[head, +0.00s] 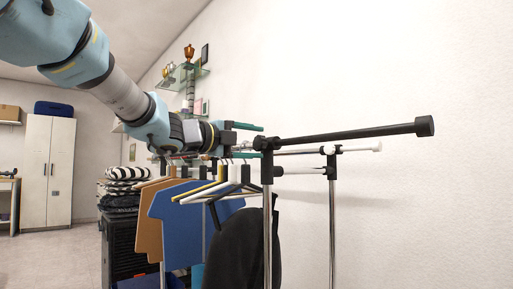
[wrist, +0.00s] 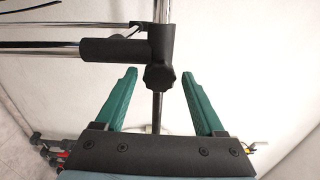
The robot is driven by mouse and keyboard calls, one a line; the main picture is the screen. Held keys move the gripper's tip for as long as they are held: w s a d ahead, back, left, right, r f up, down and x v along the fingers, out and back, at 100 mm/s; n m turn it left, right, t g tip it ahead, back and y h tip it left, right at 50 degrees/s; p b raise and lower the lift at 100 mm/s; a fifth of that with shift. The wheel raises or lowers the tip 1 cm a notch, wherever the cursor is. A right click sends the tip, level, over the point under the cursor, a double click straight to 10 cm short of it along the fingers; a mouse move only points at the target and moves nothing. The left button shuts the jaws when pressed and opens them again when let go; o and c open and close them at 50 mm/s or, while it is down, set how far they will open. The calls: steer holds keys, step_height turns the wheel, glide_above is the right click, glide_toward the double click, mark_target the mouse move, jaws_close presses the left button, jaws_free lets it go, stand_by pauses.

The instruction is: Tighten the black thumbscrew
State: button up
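The black thumbscrew (wrist: 158,78) is a lobed knob below the black joint block (wrist: 160,46) in the wrist view. My gripper (wrist: 159,73) is open, with one green finger on each side of the knob and a visible gap to both. In the head view, my gripper (head: 250,141) reaches right toward the black joint block (head: 267,144) on the front upright of a clothes rack. The thumbscrew cannot be made out there.
A black-ended bar (head: 350,134) sticks out to the right from the joint. Hangers (head: 215,188), a blue board (head: 195,222) and a dark garment (head: 235,248) hang below my arm. A second chrome upright (head: 332,220) stands behind, near the white wall.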

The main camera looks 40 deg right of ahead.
steer(key=a, duration=0.6)
steer(key=shift+w, duration=0.2)
